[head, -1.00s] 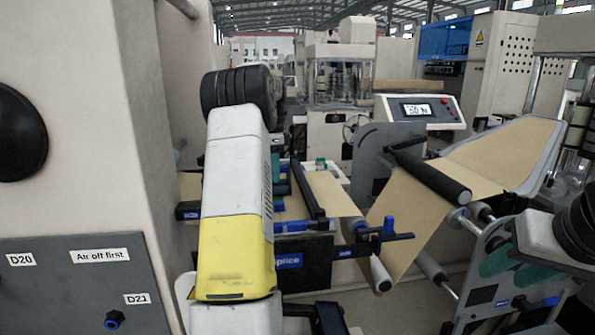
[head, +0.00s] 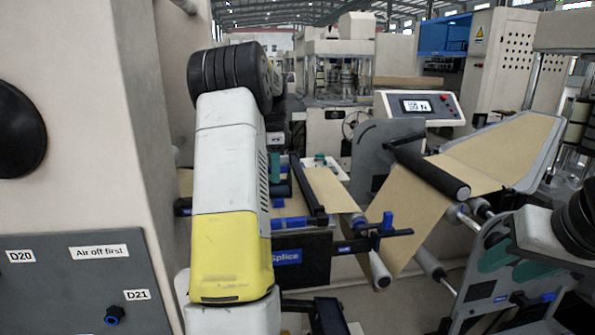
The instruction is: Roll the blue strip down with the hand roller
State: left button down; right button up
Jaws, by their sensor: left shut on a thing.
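My left arm covers the left middle of the head view. Just past its right edge a small part of my left gripper (head: 275,141) shows, shut on what appears to be the hand roller (head: 276,166), a teal part with a dark part below. Most of both is hidden behind the arm. The blue strip (head: 291,223) lies across the splice table near its front edge, its left end hidden by my arm. Whether the roller touches anything is not visible. My right arm comes in at the right edge; its gripper cannot be made out.
The brown kraft web (head: 325,188) runs over the table and rollers to the right. A dark bar (head: 308,190) crosses the table. A black bracket with a blue knob (head: 388,220) sticks out at the table's right. A grey valve panel (head: 70,290) stands at front left.

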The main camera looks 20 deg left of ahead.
pick_arm(q)
jog(key=shift+s+d, duration=0.15)
jog(key=shift+s, duration=0.25)
jog(key=shift+s+d, duration=0.4)
jog(key=shift+s, duration=0.25)
jog(key=shift+s+d, duration=0.4)
jog(key=shift+s, duration=0.25)
jog(key=shift+s+d+f, duration=0.1)
jog(key=shift+s+d, duration=0.35)
jog(key=shift+s, duration=0.2)
jog(key=shift+s+d, duration=0.4)
jog(key=shift+s, duration=0.2)
